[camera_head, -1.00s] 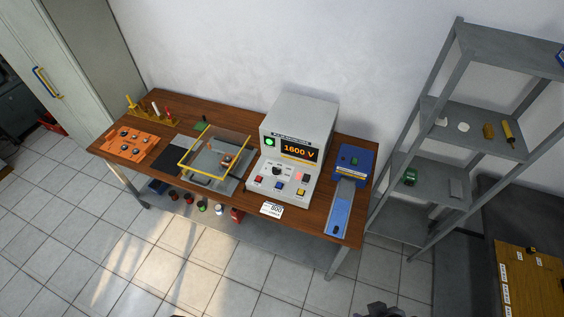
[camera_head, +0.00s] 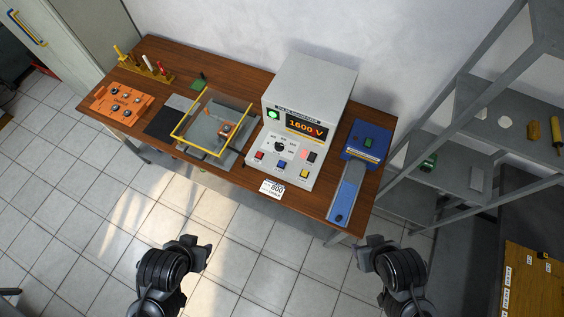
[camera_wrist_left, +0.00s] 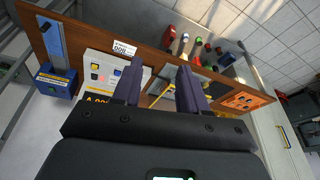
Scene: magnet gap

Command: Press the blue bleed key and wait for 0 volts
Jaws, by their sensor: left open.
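The blue bleed key (camera_head: 281,165) sits between a red key (camera_head: 259,155) and a yellow key (camera_head: 303,174) on the sloped front of the grey supply (camera_head: 319,83). Its display (camera_head: 307,128) reads 1600 V in amber, and a green lamp (camera_head: 273,114) is lit. In the left wrist view the bench appears upside down, with the blue key (camera_wrist_left: 117,72) beside one finger. My left gripper (camera_wrist_left: 160,85) is open and empty, apart from the keys. In the head view both dark arm ends are low, in front of the bench; the right fingers cannot be made out.
A yellow-framed clear guard (camera_head: 213,125) stands left of the supply, and a blue unit with a slide (camera_head: 349,192) stands right. An orange board (camera_head: 120,104) and a tool rack (camera_head: 143,66) are further left. Grey shelves (camera_head: 470,130) stand right.

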